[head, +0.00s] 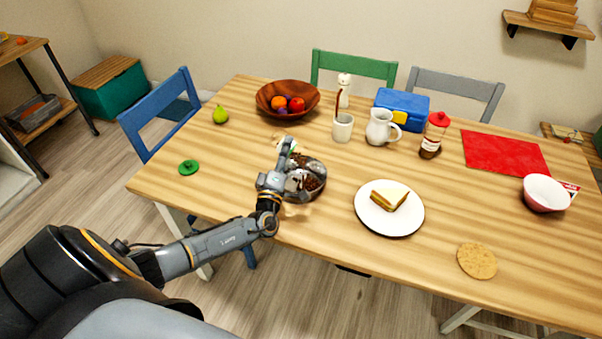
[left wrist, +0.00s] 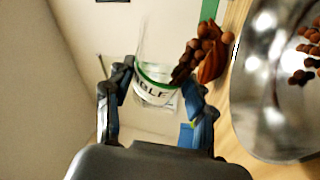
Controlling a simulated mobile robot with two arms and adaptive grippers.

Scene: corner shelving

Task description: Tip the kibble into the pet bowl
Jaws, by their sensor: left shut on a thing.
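A clear jar (left wrist: 152,88) with a green-edged label ending in "BLE" is held between the fingers of my left gripper (left wrist: 158,100). The jar looks tilted, and brown kibble balls (left wrist: 203,48) show beside it, between jar and bowl. A shiny metal pet bowl (left wrist: 268,110) with kibble in it stands on the table; it also shows in the head view (head: 320,170). My left gripper (head: 286,150) is at the bowl's left side and above it, hiding part of the bowl and most of the jar. My right gripper is out of view.
A green lid (head: 188,168) lies left on the table (head: 235,215). A plate (head: 365,220) with a sandwich is to the right. The table's front edge is close.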

